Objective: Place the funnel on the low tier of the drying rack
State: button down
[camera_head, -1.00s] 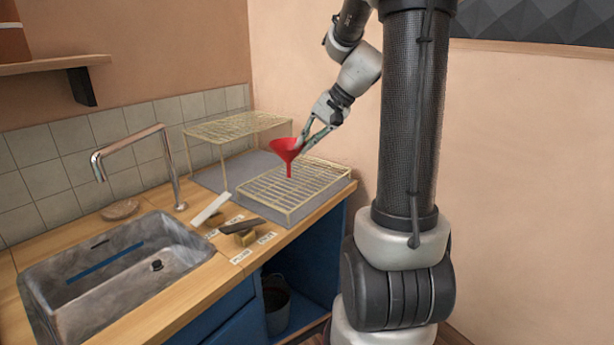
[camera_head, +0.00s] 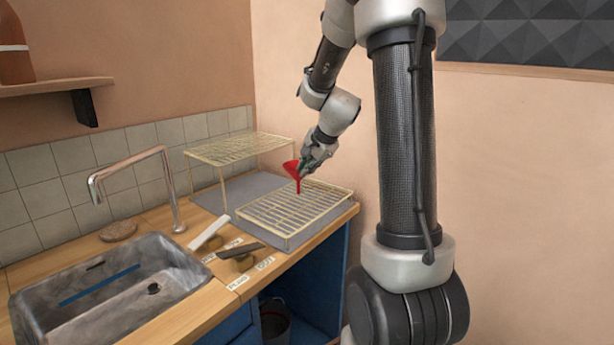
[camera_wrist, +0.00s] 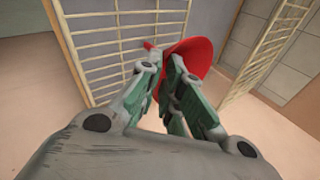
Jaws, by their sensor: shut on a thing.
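The red funnel (camera_head: 293,172) is held by my gripper (camera_head: 304,166), with its wide mouth up and its spout pointing down. The spout tip is over the low tier (camera_head: 285,217) of the wire drying rack; I cannot tell whether it touches the wires. The rack's high tier (camera_head: 236,148) stands behind and to the left, empty. In the wrist view, the fingers (camera_wrist: 165,85) are closed on the funnel (camera_wrist: 198,52), hiding part of it, with the low tier's wires (camera_wrist: 110,45) beyond.
A metal sink (camera_head: 60,315) with a curved tap (camera_head: 165,180) is at the left. A white-handled item (camera_head: 208,232) and a dark-handled item (camera_head: 240,250) lie on the counter between sink and rack. The low tier is otherwise clear.

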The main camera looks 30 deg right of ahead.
jog(key=shift+f, duration=1.15)
jog(key=shift+f, duration=0.1)
jog(key=c, duration=1.6)
grip_release()
jog(key=a+v, duration=0.1)
jog(key=v, duration=1.1)
jog(key=s+a+n+g, duration=0.1)
jog(key=s+a+n, duration=0.3)
jog(key=s+n, duration=0.4)
jog(key=s+a+n+g, duration=0.2)
jog(key=s+a+n, duration=0.3)
jog(key=s, duration=1.1)
jog(key=n, duration=0.3)
jog(key=shift+a+r+n+h, duration=0.2)
jog(key=shift+a+n+h, duration=0.1)
jog(key=shift+n, duration=0.1)
